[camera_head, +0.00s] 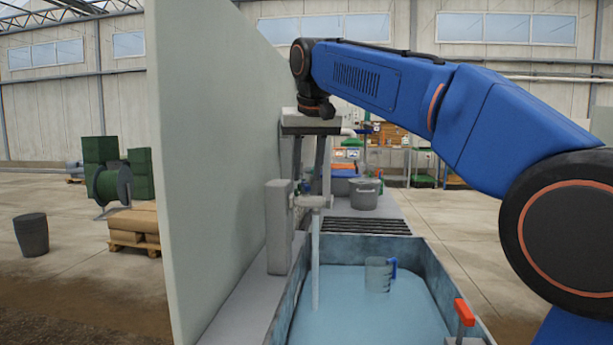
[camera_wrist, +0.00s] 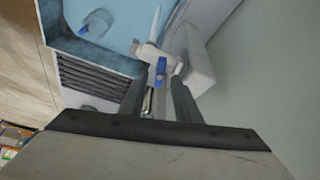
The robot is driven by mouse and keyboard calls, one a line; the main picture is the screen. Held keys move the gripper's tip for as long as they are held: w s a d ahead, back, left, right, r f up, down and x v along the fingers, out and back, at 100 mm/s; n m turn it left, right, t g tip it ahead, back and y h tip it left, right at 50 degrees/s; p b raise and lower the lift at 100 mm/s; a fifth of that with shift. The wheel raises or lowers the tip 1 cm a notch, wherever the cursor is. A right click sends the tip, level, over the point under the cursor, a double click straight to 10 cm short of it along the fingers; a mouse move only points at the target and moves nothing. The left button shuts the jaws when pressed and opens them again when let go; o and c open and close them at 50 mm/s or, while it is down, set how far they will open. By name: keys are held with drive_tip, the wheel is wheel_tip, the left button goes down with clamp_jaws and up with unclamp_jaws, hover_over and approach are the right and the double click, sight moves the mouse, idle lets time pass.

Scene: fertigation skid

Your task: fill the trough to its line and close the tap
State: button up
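The blue-grey trough (camera_head: 432,268) holds pale blue water (camera_head: 365,312); I cannot make out its line. The white tap (camera_head: 312,202) sits on a grey upright block at the trough's left, and a stream (camera_head: 316,262) falls from it into the water. In the wrist view the tap (camera_wrist: 150,52) has a blue lever (camera_wrist: 160,68). My gripper (camera_head: 311,182) points down above and behind the tap. Its two fingers are apart, and in the wrist view the lever shows between and just beyond the fingertips (camera_wrist: 160,85). I cannot tell whether they touch it.
A clear jug with a blue handle (camera_head: 378,275) is in the trough. A red lever (camera_head: 464,312) is at the front right corner. A tall pale panel (camera_head: 210,170) stands close on the left. A dark grate (camera_head: 367,226) and a grey pot (camera_head: 364,195) are behind the trough.

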drive_tip(key=shift+x, duration=1.05)
clamp_jaws()
drive_tip(key=shift+d+n+g+y, duration=0.15)
drive_tip(key=shift+n+y, duration=0.25)
drive_tip(key=shift+n, duration=0.65)
drive_tip(key=shift+d+n+g+y, duration=0.1)
drive_tip(key=shift+n+g+y, duration=0.25)
drive_tip(key=shift+n, duration=0.7)
